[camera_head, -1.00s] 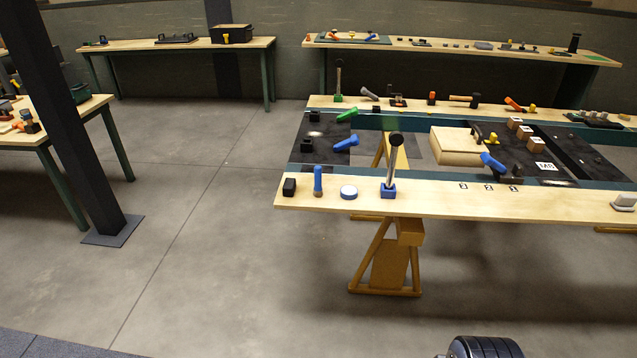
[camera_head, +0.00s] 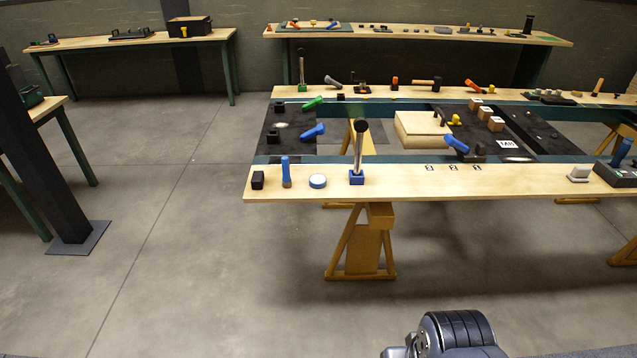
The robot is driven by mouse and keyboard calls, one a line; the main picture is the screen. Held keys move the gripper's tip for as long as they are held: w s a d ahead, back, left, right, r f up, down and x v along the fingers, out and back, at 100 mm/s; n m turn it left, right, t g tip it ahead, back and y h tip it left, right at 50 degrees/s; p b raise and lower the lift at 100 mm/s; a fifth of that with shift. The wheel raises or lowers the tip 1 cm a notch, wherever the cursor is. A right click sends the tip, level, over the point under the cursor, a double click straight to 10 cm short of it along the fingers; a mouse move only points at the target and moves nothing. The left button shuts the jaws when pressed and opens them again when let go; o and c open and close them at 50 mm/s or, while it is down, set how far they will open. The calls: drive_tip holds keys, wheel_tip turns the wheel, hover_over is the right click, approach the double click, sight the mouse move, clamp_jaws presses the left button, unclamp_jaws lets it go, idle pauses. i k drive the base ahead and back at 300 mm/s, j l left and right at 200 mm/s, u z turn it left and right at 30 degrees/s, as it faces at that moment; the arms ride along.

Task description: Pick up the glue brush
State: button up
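A small blue-handled tool (camera_head: 286,170) with a brownish end is on the near wooden rail of the bench, towards its left end. It looks like a brush, but it is too small for me to be sure that it is the glue brush. A black block (camera_head: 258,180) is to its left and a round white-and-blue disc (camera_head: 318,181) is to its right. Part of my own dark arm shows at the bottom edge, far from the bench. My gripper's fingers are not in view.
A post on a blue base (camera_head: 357,177) stands on the near rail. A blue-handled tool (camera_head: 313,132) and a green one (camera_head: 313,103) lie behind it. A yellow trestle (camera_head: 361,250) supports the bench. A dark column (camera_head: 48,160) stands left; open floor lies between.

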sight(287, 179)
drive_tip(key=i+j+u, duration=0.15)
drive_tip(key=i+j, duration=0.15)
drive_tip(key=i+j+u, duration=0.1)
drive_tip(key=i, duration=0.45)
drive_tip(key=i+j+u, duration=0.15)
drive_tip(key=i+j, duration=0.15)
drive_tip(key=i, duration=0.15)
drive_tip(key=i+j+u, duration=0.15)
drive_tip(key=i, duration=0.3)
